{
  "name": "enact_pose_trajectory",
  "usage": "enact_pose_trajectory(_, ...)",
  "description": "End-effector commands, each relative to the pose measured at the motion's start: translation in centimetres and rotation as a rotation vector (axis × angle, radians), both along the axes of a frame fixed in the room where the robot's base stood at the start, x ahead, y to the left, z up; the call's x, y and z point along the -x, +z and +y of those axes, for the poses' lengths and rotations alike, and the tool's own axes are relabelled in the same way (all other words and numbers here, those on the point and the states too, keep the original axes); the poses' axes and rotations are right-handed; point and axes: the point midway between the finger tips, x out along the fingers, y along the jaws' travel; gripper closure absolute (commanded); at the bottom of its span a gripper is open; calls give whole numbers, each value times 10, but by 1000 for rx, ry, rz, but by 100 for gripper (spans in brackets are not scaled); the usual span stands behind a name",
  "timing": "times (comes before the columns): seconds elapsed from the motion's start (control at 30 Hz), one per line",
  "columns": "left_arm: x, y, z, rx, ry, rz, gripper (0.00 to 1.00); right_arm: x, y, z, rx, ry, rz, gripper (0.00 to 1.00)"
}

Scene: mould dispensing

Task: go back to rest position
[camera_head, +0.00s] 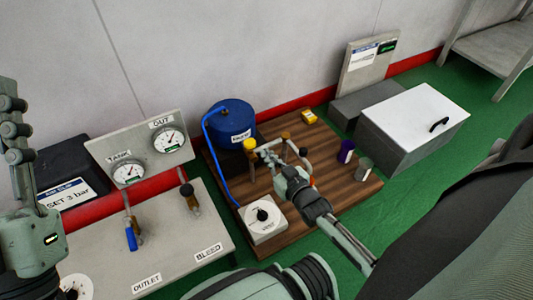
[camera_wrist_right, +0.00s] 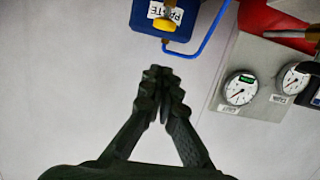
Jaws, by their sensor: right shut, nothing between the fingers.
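My right gripper (camera_head: 272,158) is over the wooden board in the head view, just right of the yellow knob (camera_head: 250,144) on the blue tank (camera_head: 231,122). In the right wrist view its dark fingers (camera_wrist_right: 160,85) are together and hold nothing. The tank (camera_wrist_right: 187,14) shows above them there, and I cannot tell whether they touch anything. My left gripper (camera_head: 14,140) points upward at the left edge of the head view. It is partly cut off, so its opening is unclear.
The wooden board (camera_head: 222,165) carries a white dial box (camera_head: 263,219), a purple cup (camera_head: 346,151) and a grey cup (camera_head: 363,169). A gauge panel (camera_head: 140,150) and grey bench (camera_head: 185,245) stand left. A white-lidded box (camera_head: 415,115) stands right, on green floor.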

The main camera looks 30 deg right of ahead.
Motion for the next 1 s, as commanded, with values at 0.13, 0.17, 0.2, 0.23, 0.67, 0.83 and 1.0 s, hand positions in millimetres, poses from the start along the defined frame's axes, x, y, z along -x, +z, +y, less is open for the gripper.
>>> enact_pose_trajectory(0.13, 0, 0, 0, 0, 0, -1, 68, 0, 0, 0, 0, 0, 0, 100)
enact_pose_trajectory(0.17, 0, 0, 0, 0, 0, -1, 68, 0, 0, 0, 0, 0, 0, 100)
enact_pose_trajectory(0.2, 0, 0, 0, 0, 0, 0, 68, 0, 0, 0, 0, 0, 0, 100)
enact_pose_trajectory(0.23, 0, 0, 0, 0, 0, 0, 68, 0, 1, 0, 0, 1, -1, 100)
enact_pose_trajectory(0.67, 0, 0, 0, 0, 0, 1, 68, -2, 190, 120, -29, 202, -369, 100)
enact_pose_trajectory(0.83, 0, 0, 0, 0, 0, 1, 68, 30, 298, 170, -73, 286, -574, 100)
enact_pose_trajectory(1.0, 0, 0, 0, 0, 0, 1, 68, 68, 378, 195, -120, 334, -729, 100)
